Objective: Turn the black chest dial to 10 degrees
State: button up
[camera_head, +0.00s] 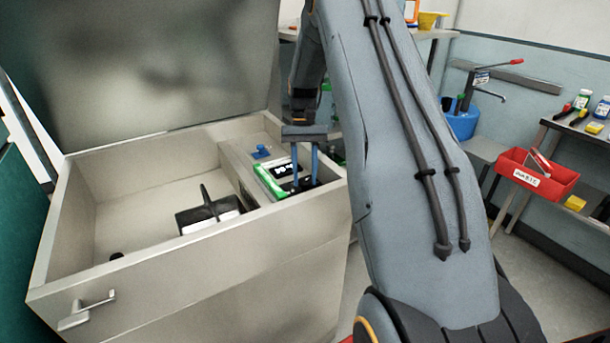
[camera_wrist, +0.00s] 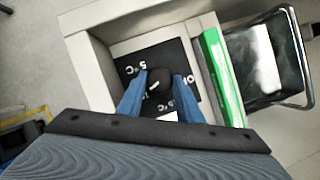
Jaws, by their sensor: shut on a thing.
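The black dial (camera_wrist: 158,80) shows in the wrist view, a round knob with a light pointer line on its top. It sits on a black plate (camera_wrist: 128,68) with white degree markings, partly covered by my fingers. My gripper (camera_wrist: 158,92) has its two blue fingers on either side of the dial, shut on it. In the head view my gripper (camera_head: 304,170) reaches down onto the right-hand panel of the open metal chest (camera_head: 190,267). The dial itself is hidden there behind the fingers.
A green-edged block (camera_head: 268,184) lies beside the plate. A blue knob (camera_head: 261,152) stands farther back on the panel. The raised lid (camera_head: 150,65) stands behind. A red bin (camera_head: 540,180) is at the right.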

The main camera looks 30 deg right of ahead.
jog(key=o, duration=1)
jog(key=b+v, duration=0.2)
jog(key=v, duration=0.5)
jog(key=shift+w+r, duration=0.1)
jog(key=shift+r, duration=0.3)
